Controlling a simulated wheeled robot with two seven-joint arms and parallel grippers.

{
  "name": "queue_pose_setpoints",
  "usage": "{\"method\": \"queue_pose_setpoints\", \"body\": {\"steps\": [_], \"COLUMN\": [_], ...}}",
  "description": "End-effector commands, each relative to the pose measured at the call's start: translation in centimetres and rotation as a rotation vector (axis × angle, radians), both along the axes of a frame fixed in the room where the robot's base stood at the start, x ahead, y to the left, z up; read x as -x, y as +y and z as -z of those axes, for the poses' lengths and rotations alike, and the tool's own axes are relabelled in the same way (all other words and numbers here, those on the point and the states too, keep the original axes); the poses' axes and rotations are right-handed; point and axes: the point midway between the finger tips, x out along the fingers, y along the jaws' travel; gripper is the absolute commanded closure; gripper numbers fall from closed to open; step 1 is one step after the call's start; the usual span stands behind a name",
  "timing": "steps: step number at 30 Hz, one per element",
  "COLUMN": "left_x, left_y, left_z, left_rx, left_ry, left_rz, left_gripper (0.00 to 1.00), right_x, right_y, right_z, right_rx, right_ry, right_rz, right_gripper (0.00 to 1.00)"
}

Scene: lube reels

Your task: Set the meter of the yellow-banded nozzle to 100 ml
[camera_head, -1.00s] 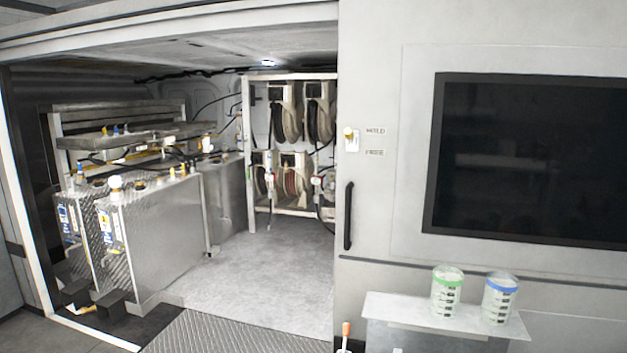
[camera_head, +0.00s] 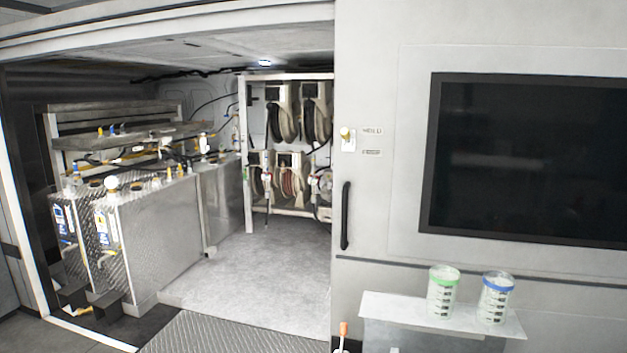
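The hose reels (camera_head: 282,115) hang in a white rack inside the open bay, two above and more below. Small nozzles hang at the lower reels, one near the rack's left side (camera_head: 267,181) and one at the right (camera_head: 316,184). They are too small for me to tell a yellow band or read a meter. Neither of my grippers is in view.
Metal tanks (camera_head: 160,238) stand on the left of the bay, with clear grey floor (camera_head: 262,270) beside them. A sliding door with a black handle (camera_head: 345,215) and dark screen (camera_head: 530,160) is on the right. A shelf (camera_head: 400,309) holds a green-rimmed cup (camera_head: 442,295) and a blue-rimmed cup (camera_head: 495,300).

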Motion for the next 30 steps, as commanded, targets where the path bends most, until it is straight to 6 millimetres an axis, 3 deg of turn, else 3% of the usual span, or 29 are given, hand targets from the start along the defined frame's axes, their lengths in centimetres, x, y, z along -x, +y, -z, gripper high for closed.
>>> {"method": "queue_pose_setpoints", "body": {"steps": [1,10,30], "left_x": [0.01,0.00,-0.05], "left_y": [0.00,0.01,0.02], "left_z": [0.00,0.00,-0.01], "left_rx": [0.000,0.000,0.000], "left_ry": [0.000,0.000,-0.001], "left_rz": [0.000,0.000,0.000], "left_gripper": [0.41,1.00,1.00], "right_x": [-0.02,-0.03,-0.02], "right_y": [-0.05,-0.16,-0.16], "right_z": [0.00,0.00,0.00], "right_rx": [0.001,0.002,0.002], "right_ry": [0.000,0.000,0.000], "right_rz": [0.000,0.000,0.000], "right_gripper": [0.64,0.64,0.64]}}
